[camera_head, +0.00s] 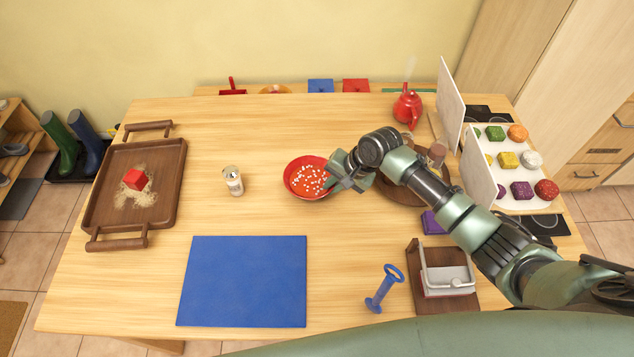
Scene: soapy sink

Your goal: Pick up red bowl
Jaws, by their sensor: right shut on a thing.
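The red bowl (308,189) is near the middle of the wooden table in the head view, with several small white pieces inside. My right gripper (337,181) is at the bowl's right side, shut on its rim. The gripper hides part of that rim. I cannot tell whether the bowl touches the table or is slightly raised. My left gripper is not in view.
A wooden tray (170,188) holds a red cube. A red teapot (407,106) and a round brown board (399,192) are on the right.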

